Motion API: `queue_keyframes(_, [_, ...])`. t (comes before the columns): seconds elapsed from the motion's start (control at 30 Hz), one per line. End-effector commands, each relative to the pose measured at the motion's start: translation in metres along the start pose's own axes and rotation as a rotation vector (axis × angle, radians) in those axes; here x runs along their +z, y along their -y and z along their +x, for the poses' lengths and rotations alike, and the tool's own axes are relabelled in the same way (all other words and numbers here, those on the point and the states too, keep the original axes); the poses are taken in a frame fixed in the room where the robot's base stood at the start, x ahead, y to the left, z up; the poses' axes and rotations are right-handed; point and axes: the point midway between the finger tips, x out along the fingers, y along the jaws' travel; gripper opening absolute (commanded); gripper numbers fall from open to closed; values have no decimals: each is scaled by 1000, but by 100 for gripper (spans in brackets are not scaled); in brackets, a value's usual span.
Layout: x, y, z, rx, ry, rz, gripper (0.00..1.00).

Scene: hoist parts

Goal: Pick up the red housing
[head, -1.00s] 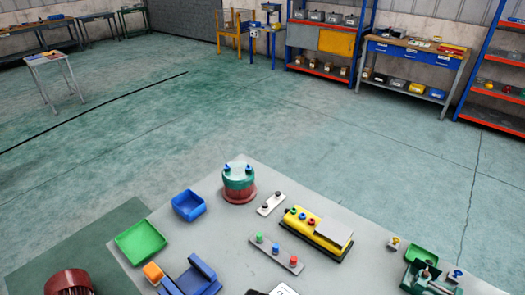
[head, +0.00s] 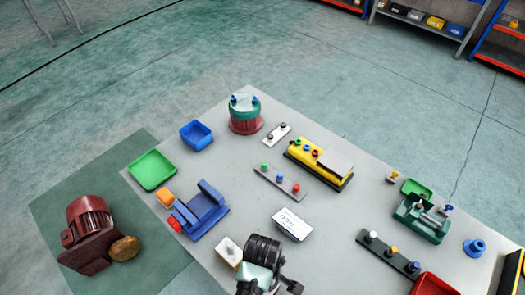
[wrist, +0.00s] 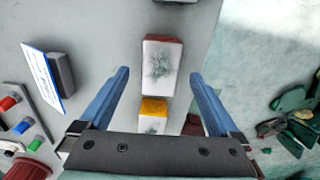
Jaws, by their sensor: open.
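The red housing (head: 88,220) is a dark red, ribbed, motor-like body on a flat base. It sits on the dark green surface (head: 60,195) at the lower left of the head view, against a brown lump (head: 125,248). My gripper (head: 258,280) is over the grey table, well to the right of the housing. In the wrist view its blue fingers (wrist: 160,75) are spread with nothing held. A white-topped block (wrist: 162,60) with a red edge shows between and below them. I cannot make out the housing in the wrist view.
A blue cradle (head: 205,212), a green tray (head: 152,170) and a blue bin (head: 196,135) stand on the table's left side. A green-and-red cylinder (head: 245,115) is at the back. A white card (head: 292,223) stands near my gripper. The green surface has free room around the housing.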

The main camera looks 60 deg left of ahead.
Motion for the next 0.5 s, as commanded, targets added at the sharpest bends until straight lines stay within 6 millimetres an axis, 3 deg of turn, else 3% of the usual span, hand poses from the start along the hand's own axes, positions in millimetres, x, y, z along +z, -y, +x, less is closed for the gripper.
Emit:
queue_keyframes(0.13, [0,1,14,-2,1,0,98])
queue_keyframes(0.4, [0,1,17,0,0,0,98])
queue_keyframes(0.5, [0,1,17,0,0,0,83])
